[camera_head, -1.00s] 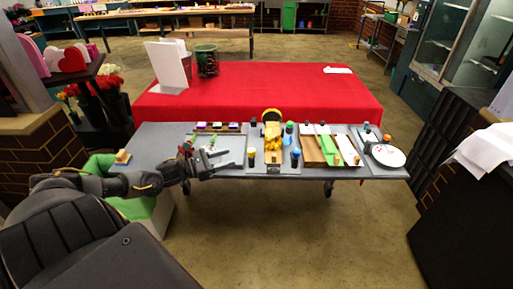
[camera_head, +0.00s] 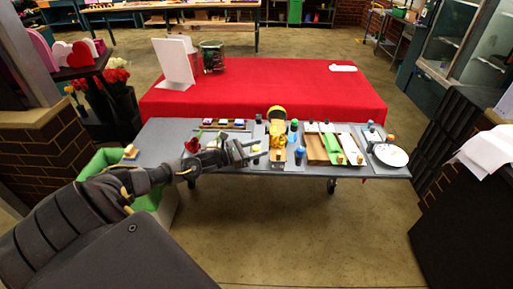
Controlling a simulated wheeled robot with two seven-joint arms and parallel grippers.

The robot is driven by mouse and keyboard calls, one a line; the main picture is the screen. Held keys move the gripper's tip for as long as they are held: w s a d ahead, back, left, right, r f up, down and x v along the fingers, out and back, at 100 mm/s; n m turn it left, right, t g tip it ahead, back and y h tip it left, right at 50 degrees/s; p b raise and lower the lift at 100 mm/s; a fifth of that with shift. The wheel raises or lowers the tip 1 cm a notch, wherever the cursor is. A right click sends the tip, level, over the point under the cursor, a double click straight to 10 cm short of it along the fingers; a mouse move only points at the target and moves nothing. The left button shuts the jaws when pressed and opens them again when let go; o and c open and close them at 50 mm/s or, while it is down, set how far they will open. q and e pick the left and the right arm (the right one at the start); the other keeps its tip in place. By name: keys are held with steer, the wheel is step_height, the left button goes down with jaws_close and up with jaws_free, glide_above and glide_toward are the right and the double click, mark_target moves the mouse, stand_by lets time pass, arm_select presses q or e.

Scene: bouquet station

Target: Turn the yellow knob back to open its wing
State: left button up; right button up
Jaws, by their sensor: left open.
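The yellow knob (camera_head: 255,149) shows as a small patch of yellow at the front left of the grey bouquet station. My left gripper (camera_head: 259,149) is open, with its fingers pointing right, one on each side of the knob in this view. I cannot tell whether they touch it. The gripper hides part of the knob and the panel around it. A golden-yellow piece (camera_head: 276,134) stands on the panel just to the right. A blue knob (camera_head: 299,154) stands at that panel's front right. I cannot make out the wing's position. My right gripper is out of view.
Several coloured blocks lie in a wooden rack (camera_head: 239,129) behind my left gripper. Wooden, green and white strips (camera_head: 331,149) and a white plate (camera_head: 391,155) lie to the right. A red-covered table (camera_head: 290,90) stands behind. A green bin (camera_head: 98,163) is at the left.

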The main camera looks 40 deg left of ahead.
arm_select(q)
steer(key=shift+c, duration=0.2)
steer(key=c, duration=0.9)
steer(key=shift+d+r+n+t+y+p, duration=0.1)
steer(key=shift+n+t+y+p, duration=0.4)
steer(key=shift+n+y+p, duration=0.6)
steer(key=shift+r+n+t+y+p, duration=0.1)
steer(key=shift+n+t+y+p, duration=0.5)
steer(key=shift+y, duration=0.9)
steer(key=n+y+p, duration=0.2)
steer(key=n+y, duration=0.1)
steer(key=y, duration=0.1)
steer(key=n+y+p, duration=0.1)
steer(key=n+y, duration=0.1)
steer(key=y, duration=0.2)
steer(key=shift+n+g+p, duration=0.4)
steer(key=n+g+y+p, duration=0.2)
steer(key=n+y, duration=0.1)
steer(key=y, duration=0.2)
steer(key=shift+y, duration=0.3)
steer(key=shift+f+n+g+y+p, duration=0.15)
steer(key=shift+n+g+y+p, duration=0.3)
steer(key=shift+n+g+y, duration=1)
steer(key=shift+g+y, duration=0.25)
steer(key=shift+g, duration=0.1)
steer(key=o, duration=0.9)
steer(key=shift+o, duration=0.2)
